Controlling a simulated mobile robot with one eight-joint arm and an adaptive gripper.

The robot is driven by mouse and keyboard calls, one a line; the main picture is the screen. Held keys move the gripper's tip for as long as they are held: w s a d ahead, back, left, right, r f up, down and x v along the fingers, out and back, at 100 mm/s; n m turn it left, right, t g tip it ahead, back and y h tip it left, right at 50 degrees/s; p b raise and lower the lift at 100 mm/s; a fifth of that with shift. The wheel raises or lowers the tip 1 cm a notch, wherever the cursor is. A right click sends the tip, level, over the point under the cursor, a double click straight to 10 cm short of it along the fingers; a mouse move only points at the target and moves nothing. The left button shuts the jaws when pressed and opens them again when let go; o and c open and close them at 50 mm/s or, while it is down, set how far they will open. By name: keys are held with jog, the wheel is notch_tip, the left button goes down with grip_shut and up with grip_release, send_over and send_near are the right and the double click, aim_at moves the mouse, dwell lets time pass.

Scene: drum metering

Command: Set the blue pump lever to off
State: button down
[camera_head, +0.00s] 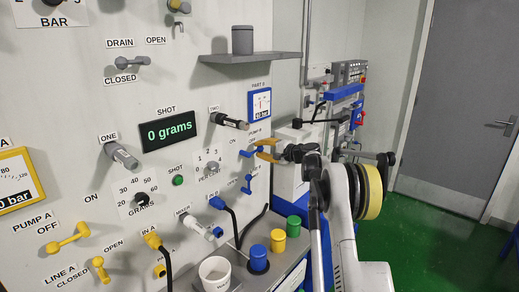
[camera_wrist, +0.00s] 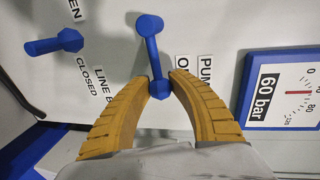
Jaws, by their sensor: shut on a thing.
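The blue pump lever (camera_wrist: 153,52) is on the white panel, near the middle of the wrist view. Its rounded end is at the top, and its hexagonal end is down between my fingers. My gripper (camera_wrist: 160,80) has its two yellow fingers closed in on either side of that lower end. A label starting "PUM" and another starting "O" stand just right of the lever, partly hidden by a finger. In the head view my gripper (camera_head: 258,150) reaches in from the right to the pump lever (camera_head: 246,153), below the PUMP B label.
A second blue lever (camera_wrist: 55,43), labelled LINE B, sits to the left in the wrist view. A gauge (camera_wrist: 285,90) reading 60 bar is to the right. In the head view a grey shelf (camera_head: 225,58) juts out above, and colored drums and a white cup (camera_head: 215,272) stand below.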

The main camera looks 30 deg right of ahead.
jog(key=shift+f+m, duration=0.25)
jog(key=shift+m, duration=0.05)
dwell(0.4)
jog(key=c, duration=1.5)
grip_release()
jog(key=v, duration=1.2)
jog(key=shift+r, duration=0.1)
